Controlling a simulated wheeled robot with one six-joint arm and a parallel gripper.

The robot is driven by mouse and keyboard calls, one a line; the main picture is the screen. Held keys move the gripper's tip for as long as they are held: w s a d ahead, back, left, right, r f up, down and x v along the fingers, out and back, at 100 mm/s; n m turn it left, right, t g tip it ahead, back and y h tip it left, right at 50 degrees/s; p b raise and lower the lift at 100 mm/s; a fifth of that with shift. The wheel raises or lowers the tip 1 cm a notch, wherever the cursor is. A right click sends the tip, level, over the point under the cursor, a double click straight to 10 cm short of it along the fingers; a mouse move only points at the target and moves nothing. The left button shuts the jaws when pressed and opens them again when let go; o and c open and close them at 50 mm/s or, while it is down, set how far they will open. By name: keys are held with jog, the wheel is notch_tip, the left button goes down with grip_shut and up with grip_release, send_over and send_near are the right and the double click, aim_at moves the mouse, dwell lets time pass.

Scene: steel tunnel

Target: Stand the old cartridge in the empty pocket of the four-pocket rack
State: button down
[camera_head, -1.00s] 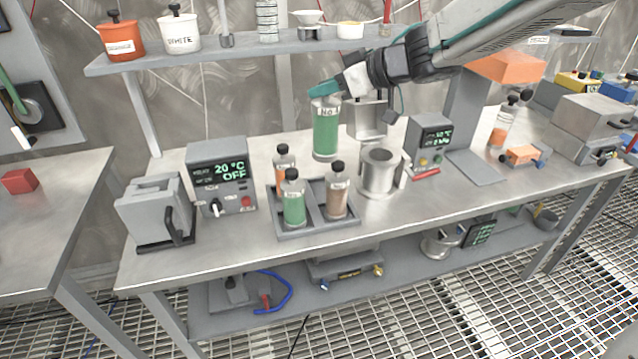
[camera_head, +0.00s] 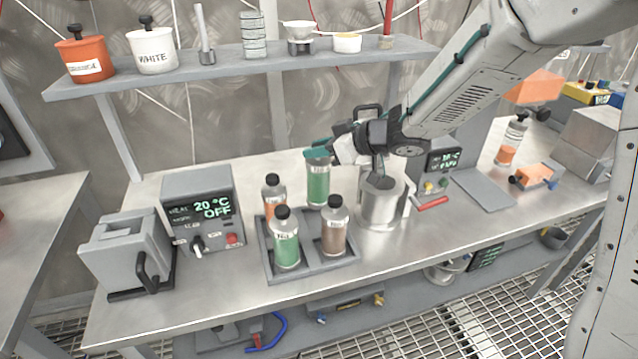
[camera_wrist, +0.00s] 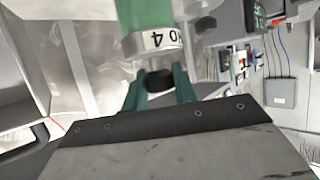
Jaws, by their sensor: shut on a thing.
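My gripper (camera_head: 318,153) is shut on the black cap of a green cartridge (camera_head: 318,182). In the wrist view the cap sits between the teal fingers (camera_wrist: 160,82), with a "No 4" label on the cartridge (camera_wrist: 134,16). The cartridge hangs about upright over the back right of the grey four-pocket rack (camera_head: 312,272). Its lower end is close to the rack; I cannot tell whether it is inside the back right pocket. An orange bottle (camera_head: 273,200), a green bottle (camera_head: 285,245) and a brown bottle (camera_head: 334,232) stand in the other pockets.
A heater box (camera_head: 202,212) and a grey clamp-like unit (camera_head: 125,252) stand left. A shelf (camera_head: 230,72) with pots runs behind. The bench front is clear.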

aim_at(330, 167)
jog(key=shift+f, duration=2.95)
jog(key=c, duration=1.1)
grip_release()
jog(key=shift+s+d+r, duration=0.1)
jog(key=shift+d+r, duration=0.1)
jog(key=v, duration=1.1)
jog(key=shift+d, duration=0.25)
